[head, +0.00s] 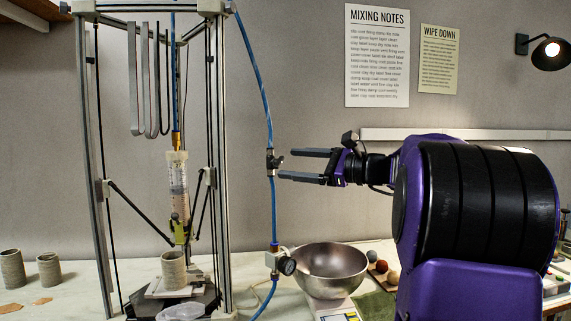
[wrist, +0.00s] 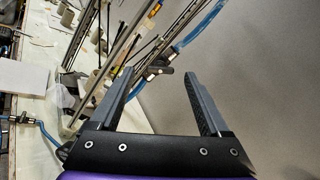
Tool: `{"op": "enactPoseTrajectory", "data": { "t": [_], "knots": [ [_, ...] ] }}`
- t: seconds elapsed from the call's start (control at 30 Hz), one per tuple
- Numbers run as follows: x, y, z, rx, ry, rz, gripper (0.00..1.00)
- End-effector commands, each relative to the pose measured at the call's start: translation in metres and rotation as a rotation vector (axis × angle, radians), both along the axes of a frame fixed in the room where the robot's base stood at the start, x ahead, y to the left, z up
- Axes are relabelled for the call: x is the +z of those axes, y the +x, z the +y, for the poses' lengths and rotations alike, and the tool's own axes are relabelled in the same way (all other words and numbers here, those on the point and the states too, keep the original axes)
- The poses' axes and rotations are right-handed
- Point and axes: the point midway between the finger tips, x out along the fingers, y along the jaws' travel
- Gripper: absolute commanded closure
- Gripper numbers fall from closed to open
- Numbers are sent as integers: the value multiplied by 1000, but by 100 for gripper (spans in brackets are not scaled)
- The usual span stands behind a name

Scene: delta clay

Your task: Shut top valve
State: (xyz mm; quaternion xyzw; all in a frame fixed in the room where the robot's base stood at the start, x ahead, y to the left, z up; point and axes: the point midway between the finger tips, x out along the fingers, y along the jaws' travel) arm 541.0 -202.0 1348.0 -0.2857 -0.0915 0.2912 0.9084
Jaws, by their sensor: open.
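The top valve (head: 273,161) is a small black fitting on the blue hose, beside the printer frame's right post in the head view. In the wrist view the valve (wrist: 158,73) shows beyond the fingertips, near the left finger, with its dark handle sticking out to one side. My gripper (head: 279,164) is open, its two fingers pointing left with the tips close to the valve. In the wrist view my gripper (wrist: 158,75) shows a wide empty gap between its fingers. I cannot tell whether a fingertip touches the valve.
The delta printer frame (head: 219,140) stands just left of the valve. Clay cups (head: 12,268) stand at the left. The wall behind the valve is clear.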

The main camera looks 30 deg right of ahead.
Motion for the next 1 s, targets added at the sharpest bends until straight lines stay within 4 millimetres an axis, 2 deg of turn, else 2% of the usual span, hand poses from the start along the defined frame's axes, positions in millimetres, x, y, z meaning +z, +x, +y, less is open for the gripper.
{"op": "enactPoseTrajectory", "data": {
  "t": [0.2,0.57,1.0],
  "knots": [
    [0,20,15,1,-1,-1,20],
    [0,24,17,0,-1,-1,20],
    [0,23,17,0,-1,-1,99]
  ]
}}
